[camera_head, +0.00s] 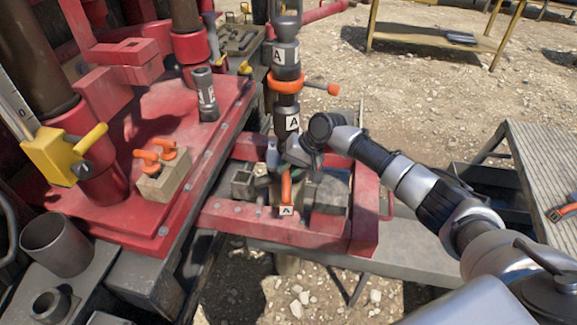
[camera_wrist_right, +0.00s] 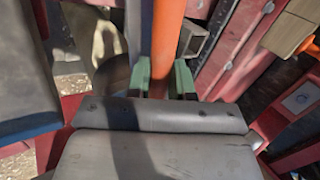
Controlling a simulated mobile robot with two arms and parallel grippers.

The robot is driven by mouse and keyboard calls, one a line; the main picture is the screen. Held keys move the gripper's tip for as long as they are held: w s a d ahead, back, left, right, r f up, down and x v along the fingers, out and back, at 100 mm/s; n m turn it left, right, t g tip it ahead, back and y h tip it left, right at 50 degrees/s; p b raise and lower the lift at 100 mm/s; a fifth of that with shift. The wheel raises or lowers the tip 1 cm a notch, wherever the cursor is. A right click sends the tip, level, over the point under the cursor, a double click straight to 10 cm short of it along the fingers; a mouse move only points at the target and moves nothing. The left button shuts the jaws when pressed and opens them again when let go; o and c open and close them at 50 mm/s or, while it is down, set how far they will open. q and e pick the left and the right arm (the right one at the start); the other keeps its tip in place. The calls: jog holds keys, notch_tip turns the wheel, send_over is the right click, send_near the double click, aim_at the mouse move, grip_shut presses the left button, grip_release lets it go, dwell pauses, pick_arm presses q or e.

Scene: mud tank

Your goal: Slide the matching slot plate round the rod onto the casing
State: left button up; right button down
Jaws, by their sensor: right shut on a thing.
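The dark rod (camera_head: 285,60) stands upright with white A labels in the head view. An orange clamp ring (camera_head: 287,83) with a side handle is round it. My right gripper (camera_head: 276,163) is low beside the rod and shut on an orange handle (camera_head: 287,187). The handle also shows between the green fingertips in the wrist view (camera_wrist_right: 168,45). A white A label sits at its lower end. Grey round metal (camera_head: 328,193) shows beside the handle inside the red frame; I cannot tell plate from casing there. The gripper hides the rod's lower part. My left gripper is out of view.
The red frame (camera_head: 362,225) surrounds the work spot. A yellow lever unit (camera_head: 52,155) is at left.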

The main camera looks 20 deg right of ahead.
jog(key=shift+r, duration=0.1)
jog(key=c, duration=0.9)
grip_release()
jog(key=shift+s+f, duration=0.15)
jog(key=shift+f, duration=0.15)
jog(key=v, duration=1.1)
jog(key=shift+r, duration=0.1)
